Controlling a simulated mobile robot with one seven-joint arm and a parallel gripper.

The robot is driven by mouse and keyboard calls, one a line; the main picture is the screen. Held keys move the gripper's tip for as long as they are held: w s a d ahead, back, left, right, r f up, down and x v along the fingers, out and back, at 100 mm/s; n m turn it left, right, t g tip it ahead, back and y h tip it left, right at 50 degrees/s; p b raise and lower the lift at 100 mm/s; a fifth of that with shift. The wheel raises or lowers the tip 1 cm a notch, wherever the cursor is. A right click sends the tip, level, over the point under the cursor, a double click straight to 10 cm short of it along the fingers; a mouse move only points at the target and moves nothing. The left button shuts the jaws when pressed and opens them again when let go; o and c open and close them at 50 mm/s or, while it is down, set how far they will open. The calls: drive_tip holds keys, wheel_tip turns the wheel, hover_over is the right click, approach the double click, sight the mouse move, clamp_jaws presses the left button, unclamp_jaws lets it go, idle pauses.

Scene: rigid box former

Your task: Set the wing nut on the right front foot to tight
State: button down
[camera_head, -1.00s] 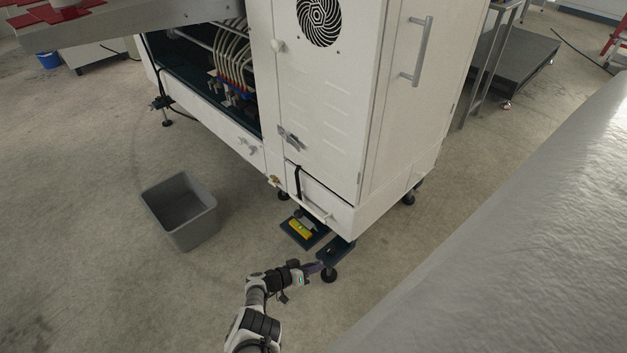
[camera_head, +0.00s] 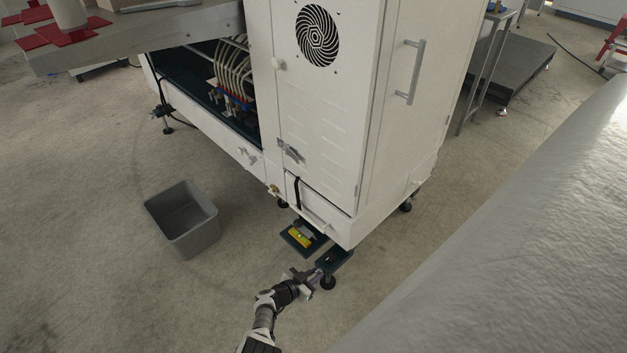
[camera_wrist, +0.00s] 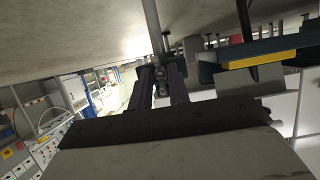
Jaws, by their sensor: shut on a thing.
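The right front foot (camera_head: 328,283) is a dark round pad under a dark bracket at the near corner of the white machine. My gripper (camera_head: 316,273) reaches this foot from the left, just below the bracket (camera_head: 335,259). In the wrist view, the two purple fingers of my gripper (camera_wrist: 163,85) stand on either side of a small metal piece, apparently the wing nut (camera_wrist: 160,88), on a grey rod (camera_wrist: 152,25). The gripper is shut on it. The wing nut is too small to make out in the head view, and its tightness cannot be read.
A yellow level (camera_head: 301,238) lies on a dark plate (camera_head: 292,243) left of the foot. A grey bin (camera_head: 182,222) stands on the floor further left. The white machine cabinet (camera_head: 330,120) rises above. A large grey surface (camera_head: 520,230) fills the right side.

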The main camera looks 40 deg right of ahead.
idle(0.4)
drive_tip(key=c, duration=1.6)
unclamp_jaws()
drive_tip(key=p+v, duration=0.9)
drive_tip(key=v, duration=0.4)
drive_tip(key=shift+a, duration=0.4)
drive_tip(key=shift+r, duration=0.1)
